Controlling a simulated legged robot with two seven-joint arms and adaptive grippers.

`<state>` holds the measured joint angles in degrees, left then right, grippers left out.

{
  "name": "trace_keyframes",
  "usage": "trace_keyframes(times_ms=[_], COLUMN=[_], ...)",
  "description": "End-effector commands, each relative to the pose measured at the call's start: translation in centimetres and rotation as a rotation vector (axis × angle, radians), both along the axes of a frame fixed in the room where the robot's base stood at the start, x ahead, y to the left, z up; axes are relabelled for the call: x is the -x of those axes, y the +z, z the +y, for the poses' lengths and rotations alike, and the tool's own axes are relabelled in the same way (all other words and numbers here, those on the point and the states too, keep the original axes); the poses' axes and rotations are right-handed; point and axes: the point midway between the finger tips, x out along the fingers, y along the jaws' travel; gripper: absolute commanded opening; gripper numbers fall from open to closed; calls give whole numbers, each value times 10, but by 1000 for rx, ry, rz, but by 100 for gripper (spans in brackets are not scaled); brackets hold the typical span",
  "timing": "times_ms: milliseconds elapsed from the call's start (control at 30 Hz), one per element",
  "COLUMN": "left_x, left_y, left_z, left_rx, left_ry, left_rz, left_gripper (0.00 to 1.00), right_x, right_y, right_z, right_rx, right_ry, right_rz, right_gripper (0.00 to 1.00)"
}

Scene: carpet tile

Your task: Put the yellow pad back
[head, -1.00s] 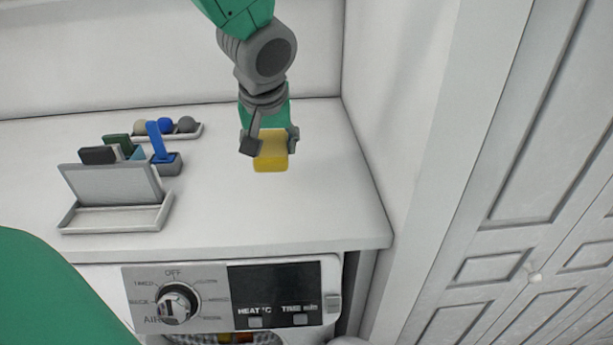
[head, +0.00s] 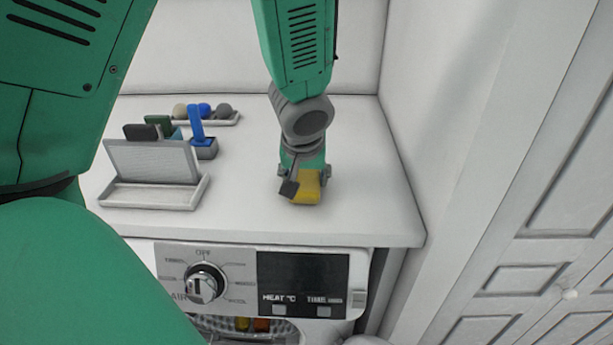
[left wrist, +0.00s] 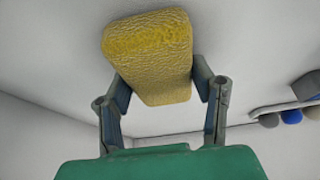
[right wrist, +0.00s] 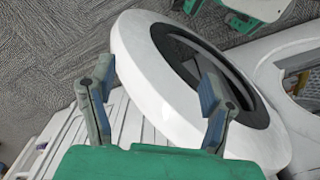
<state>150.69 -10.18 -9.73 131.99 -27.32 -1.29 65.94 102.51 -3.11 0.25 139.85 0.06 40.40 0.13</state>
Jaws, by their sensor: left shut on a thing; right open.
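The yellow pad (head: 306,188) is between the fingers of my left gripper (head: 304,180), over the right part of the white counter; I cannot tell whether it touches the top. In the left wrist view the pad (left wrist: 150,55) is gripped by its sides and sticks out past the fingertips. A rack with a grey upright panel and white tray (head: 150,192) stands at the left of the counter. Black (head: 142,132), green and light blue pads stand behind its panel. My right gripper (right wrist: 155,90) is open and empty in the right wrist view, by a round white machine door (right wrist: 140,60).
A blue-handled tool (head: 196,122) stands in a small grey cup right of the rack. A tray with several balls (head: 204,113) lies behind. A machine with a knob (head: 204,284) is below the counter. A wall closes the right side. The counter between rack and pad is clear.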

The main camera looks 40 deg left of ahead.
Motion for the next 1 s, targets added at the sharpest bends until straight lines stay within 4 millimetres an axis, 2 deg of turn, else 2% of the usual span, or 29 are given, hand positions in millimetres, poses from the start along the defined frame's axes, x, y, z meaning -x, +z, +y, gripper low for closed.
trace_keyframes(times_ms=[67, 100, 167, 433, 567, 1000], left_x=[0, 0, 0, 0, 2, 28], left_y=[-2, -3, -2, 0, 10, 90], left_z=[1, 1, 0, -3, -5, -26], left_rx=[1, 1, 1, -2, -2, 0], left_ry=[1, 1, 1, 0, 0, 0], left_rz=[1, 1, 1, 1, -2, -4], left_gripper=[22, 54, 71, 71, 71, 71], right_x=[0, 0, 0, 0, 0, 0], right_y=[-1, -2, -1, 0, 2, 15], right_z=[0, 0, 0, 0, 0, 0], right_rx=[0, 0, 0, 0, 0, 0], right_ry=[0, 0, 0, 1, 0, 0], right_rz=[0, 0, 0, 0, 0, 0], right_gripper=[71, 71, 71, 71, 71, 71])
